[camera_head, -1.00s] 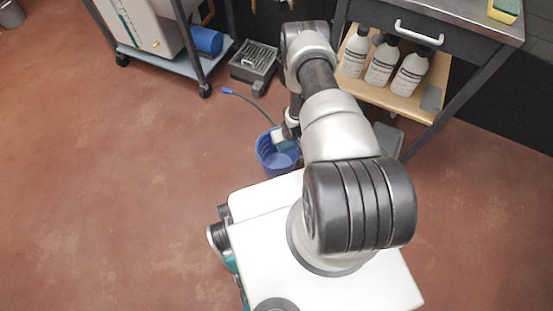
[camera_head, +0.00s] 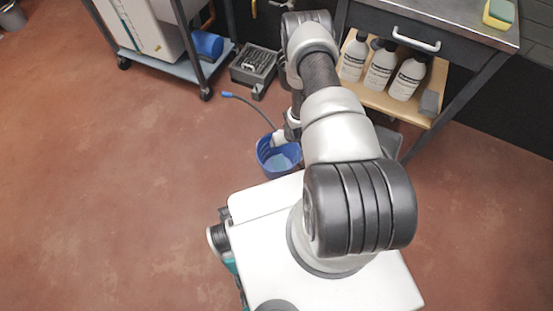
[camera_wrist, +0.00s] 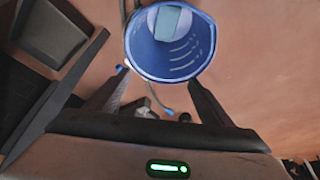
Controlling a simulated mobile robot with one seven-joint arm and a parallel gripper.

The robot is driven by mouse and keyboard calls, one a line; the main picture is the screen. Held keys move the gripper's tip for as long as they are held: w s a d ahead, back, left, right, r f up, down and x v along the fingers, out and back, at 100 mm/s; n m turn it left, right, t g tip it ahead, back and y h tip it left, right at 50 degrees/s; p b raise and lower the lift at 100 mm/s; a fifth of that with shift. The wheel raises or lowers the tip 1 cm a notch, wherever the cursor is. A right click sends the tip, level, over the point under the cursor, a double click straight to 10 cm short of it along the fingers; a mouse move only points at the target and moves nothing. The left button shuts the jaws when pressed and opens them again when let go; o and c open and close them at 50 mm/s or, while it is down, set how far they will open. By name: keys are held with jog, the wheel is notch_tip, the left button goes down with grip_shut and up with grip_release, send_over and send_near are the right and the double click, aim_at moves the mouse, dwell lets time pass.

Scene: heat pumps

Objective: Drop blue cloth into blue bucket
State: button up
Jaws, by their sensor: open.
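The blue bucket (camera_head: 266,157) stands on the floor just beyond my white base. It also shows in the wrist view (camera_wrist: 140,60), where I look down into it. A pale blue cloth (camera_head: 281,161) lies inside, low in the bucket. In the wrist view the blue-grey cloth (camera_wrist: 167,24) shows against the bucket's pale bottom. My gripper (camera_wrist: 158,78) is open and empty, its two dark fingers spread apart near the bucket's rim. In the head view my arm hides part of the gripper above the bucket.
A dark hose with a blue end (camera_head: 227,94) lies on the floor beside the bucket. A cart (camera_head: 190,75) stands at the upper left, a black crate (camera_head: 254,65) beyond the bucket. A workbench with bottles (camera_head: 380,70) stands right. The floor at left is clear.

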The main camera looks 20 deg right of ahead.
jog(key=p+v, duration=0.3)
jog(key=v, duration=1)
jog(key=shift+w, duration=0.1)
